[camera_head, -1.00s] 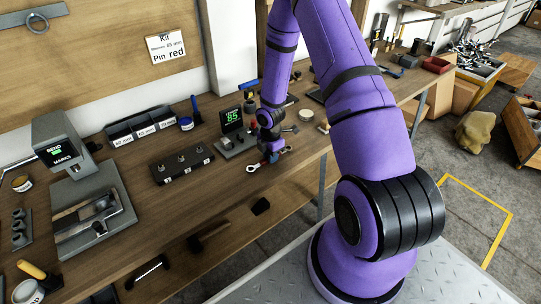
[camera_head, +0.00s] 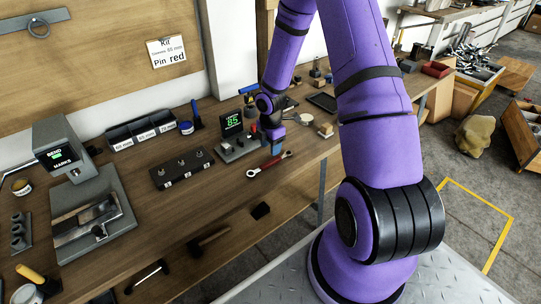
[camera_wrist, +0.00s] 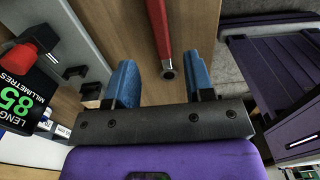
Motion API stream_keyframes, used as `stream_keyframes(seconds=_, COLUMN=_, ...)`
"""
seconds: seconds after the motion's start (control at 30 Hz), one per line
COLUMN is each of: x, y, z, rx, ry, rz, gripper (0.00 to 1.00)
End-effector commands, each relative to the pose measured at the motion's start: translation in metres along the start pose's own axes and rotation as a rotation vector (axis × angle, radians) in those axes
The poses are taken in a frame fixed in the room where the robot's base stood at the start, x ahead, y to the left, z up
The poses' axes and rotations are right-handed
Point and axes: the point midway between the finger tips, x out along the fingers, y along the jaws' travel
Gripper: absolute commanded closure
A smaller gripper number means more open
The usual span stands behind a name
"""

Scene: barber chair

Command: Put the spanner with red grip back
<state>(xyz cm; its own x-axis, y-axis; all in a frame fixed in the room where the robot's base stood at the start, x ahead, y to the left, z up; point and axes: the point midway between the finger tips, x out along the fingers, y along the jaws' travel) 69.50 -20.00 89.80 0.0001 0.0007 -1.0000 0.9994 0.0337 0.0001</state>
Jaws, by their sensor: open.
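The spanner with red grip (camera_head: 270,164) lies on the wooden bench near its front edge, with a silver head at each end. My gripper (camera_head: 276,148) is just behind it, pointing down, and its fingers do not close on it. In the wrist view my gripper (camera_wrist: 161,88) shows two blue fingers spread apart with nothing between them. The red grip (camera_wrist: 158,25) runs down from the top of that view and its grey end stops just ahead of the gap between the fingers. The height of the fingers above the bench is hard to tell.
A length gauge with a green 85 display (camera_head: 232,122) stands beside my gripper; it also shows in the wrist view (camera_wrist: 15,95). A black block with several pegs (camera_head: 181,168) and a grey marking press (camera_head: 80,180) stand to the left.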

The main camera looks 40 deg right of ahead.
Motion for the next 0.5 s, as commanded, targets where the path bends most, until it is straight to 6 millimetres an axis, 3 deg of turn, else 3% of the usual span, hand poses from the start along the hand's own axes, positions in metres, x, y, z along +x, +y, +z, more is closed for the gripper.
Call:
stream_keyframes(seconds=0.2, x=-0.036, y=0.000, z=0.001, rx=0.002, ry=0.000, rz=0.003, gripper=0.52)
stream_keyframes(seconds=0.5, x=-0.065, y=0.000, z=-0.001, rx=0.027, ry=-0.015, rz=0.006, gripper=0.52)
